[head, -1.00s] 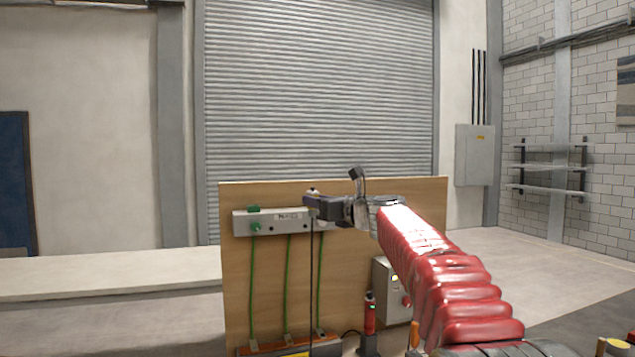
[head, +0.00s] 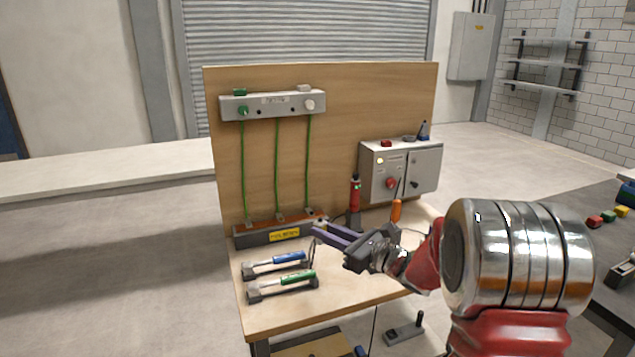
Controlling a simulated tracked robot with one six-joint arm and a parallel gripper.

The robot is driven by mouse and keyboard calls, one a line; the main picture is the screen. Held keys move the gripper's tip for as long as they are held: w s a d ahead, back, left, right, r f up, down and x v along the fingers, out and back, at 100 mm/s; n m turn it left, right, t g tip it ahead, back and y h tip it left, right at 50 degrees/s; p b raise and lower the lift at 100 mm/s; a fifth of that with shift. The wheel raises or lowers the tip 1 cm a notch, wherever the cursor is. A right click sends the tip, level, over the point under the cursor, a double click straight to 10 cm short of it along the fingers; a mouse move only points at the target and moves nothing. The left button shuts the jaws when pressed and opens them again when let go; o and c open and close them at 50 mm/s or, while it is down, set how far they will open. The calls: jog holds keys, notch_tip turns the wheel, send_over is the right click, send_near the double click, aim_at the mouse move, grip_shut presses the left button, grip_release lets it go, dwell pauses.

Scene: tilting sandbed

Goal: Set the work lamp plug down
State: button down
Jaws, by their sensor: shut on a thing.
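My gripper (head: 321,229) is low over the wooden bench top (head: 345,290), in front of the right end of the labelled base box. Its dark fingers point left and are shut on the work lamp plug (head: 320,223), a small pale piece at the fingertips, largely hidden by them. A thin dark cord shows just below the tips. I cannot tell whether the plug touches the bench or the box behind it.
A grey socket strip (head: 270,103) with green wires is on the wooden board. A red torch-like item (head: 354,195) and a grey control box (head: 398,170) stand behind. The front bench top is clear.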

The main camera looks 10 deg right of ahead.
jog(key=s+f+n+g+y, duration=0.1)
jog(key=s+f, duration=0.6)
jog(key=f, duration=0.5)
jog(key=s+f+n+g+y, duration=0.2)
jog(key=s+f, duration=0.5)
jog(key=f, duration=0.5)
jog(key=shift+d+f, duration=0.15)
jog(key=shift+f, duration=0.2)
jog(key=shift+d, duration=0.1)
